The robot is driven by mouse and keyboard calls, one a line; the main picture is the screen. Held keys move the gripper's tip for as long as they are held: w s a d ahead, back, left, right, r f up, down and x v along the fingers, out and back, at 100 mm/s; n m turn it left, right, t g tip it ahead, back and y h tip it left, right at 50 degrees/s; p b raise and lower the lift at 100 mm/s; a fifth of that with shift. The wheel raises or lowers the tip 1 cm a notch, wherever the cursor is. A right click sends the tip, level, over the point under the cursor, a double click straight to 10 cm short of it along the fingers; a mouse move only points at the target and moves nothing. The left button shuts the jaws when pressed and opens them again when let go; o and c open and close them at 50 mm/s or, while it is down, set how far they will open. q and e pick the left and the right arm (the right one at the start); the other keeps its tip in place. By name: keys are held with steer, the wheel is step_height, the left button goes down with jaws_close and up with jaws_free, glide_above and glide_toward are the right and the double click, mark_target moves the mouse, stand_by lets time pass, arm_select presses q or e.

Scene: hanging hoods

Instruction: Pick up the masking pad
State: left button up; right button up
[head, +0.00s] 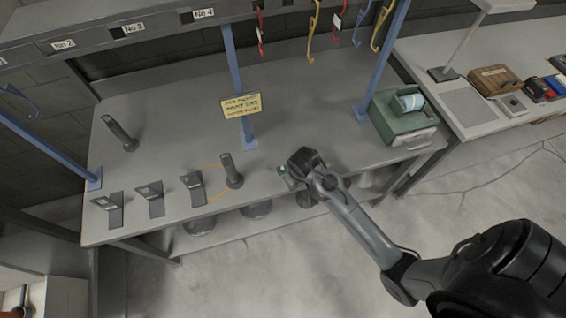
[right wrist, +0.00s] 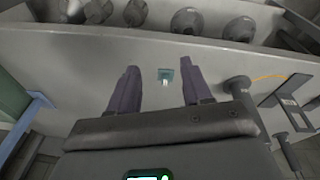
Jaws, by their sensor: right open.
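My right gripper (right wrist: 159,70) is open and empty, over the front part of the bench (head: 170,100). My left gripper is not in view.
A dark upright handle (head: 231,170) with an orange cord stands left of my right gripper. Several small stands (head: 150,198) line the bench front. A yellow sign (head: 241,106) is on a blue post. A green box (head: 402,120) stands at the right end. Hooks hang above.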

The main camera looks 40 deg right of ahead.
mark_target(282, 168)
steer(key=w+d+m+g+y, duration=0.1)
steer(key=w+d+m+g, duration=0.2)
steer(key=w, duration=0.8)
steer(key=shift+t, duration=0.6)
steer(key=shift+w+d+f+b, duration=0.1)
steer(key=shift+w+f+b, duration=0.05)
steer(key=shift+f, duration=1.65)
steer(key=shift+w+d+f+b, duration=0.1)
steer(key=shift+w+f, duration=0.1)
steer(key=shift+f, duration=1.55)
steer(key=shift+w+d+f+b, duration=0.1)
steer(key=shift+w+f+b, duration=0.05)
steer(key=shift+f, duration=1.65)
jaws_close()
